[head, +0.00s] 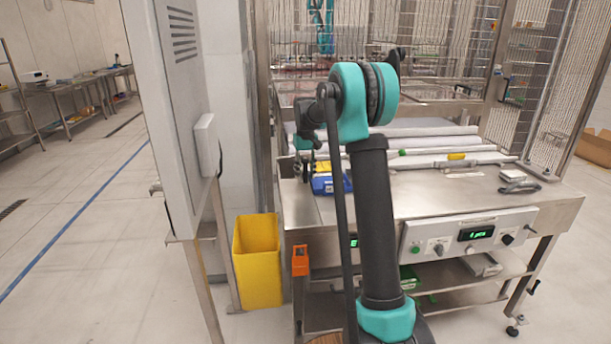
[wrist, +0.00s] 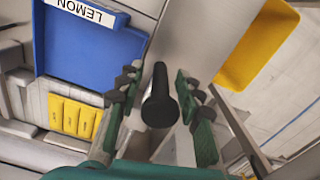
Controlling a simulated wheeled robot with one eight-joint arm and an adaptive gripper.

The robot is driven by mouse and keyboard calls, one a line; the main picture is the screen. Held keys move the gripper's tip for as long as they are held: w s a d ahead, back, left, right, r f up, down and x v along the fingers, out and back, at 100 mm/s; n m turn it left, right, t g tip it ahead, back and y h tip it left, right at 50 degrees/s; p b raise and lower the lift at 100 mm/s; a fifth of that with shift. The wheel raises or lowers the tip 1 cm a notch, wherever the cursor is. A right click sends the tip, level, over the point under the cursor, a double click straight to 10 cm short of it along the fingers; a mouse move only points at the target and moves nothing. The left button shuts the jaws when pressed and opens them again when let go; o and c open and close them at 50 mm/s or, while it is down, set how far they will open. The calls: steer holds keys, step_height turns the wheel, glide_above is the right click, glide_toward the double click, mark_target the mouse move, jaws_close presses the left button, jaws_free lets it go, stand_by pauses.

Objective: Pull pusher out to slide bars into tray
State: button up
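A blue tray labelled LEMON (wrist: 95,50) fills the upper left of the wrist view. Several yellow bars (wrist: 75,116) lie side by side on the metal just outside the tray's edge. In the head view, the blue tray (head: 328,186) sits at the table's left front with yellow (head: 322,167) just behind it. A black rounded handle, apparently the pusher's (wrist: 159,97), points up at the camera. My gripper (wrist: 158,88) is open, with a finger on each side of the handle and visible gaps. In the head view my gripper (head: 304,168) is beside the tray; the handle is hidden there.
A yellow bin (head: 257,260) stands on the floor left of the table. A grey cabinet (head: 180,110) rises at the left. White rollers (head: 420,142) run behind the tabletop. A control panel (head: 460,235) is on the table's front. The tabletop's middle is mostly clear.

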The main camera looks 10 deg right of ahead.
steer(key=shift+f, duration=0.45)
jaws_close()
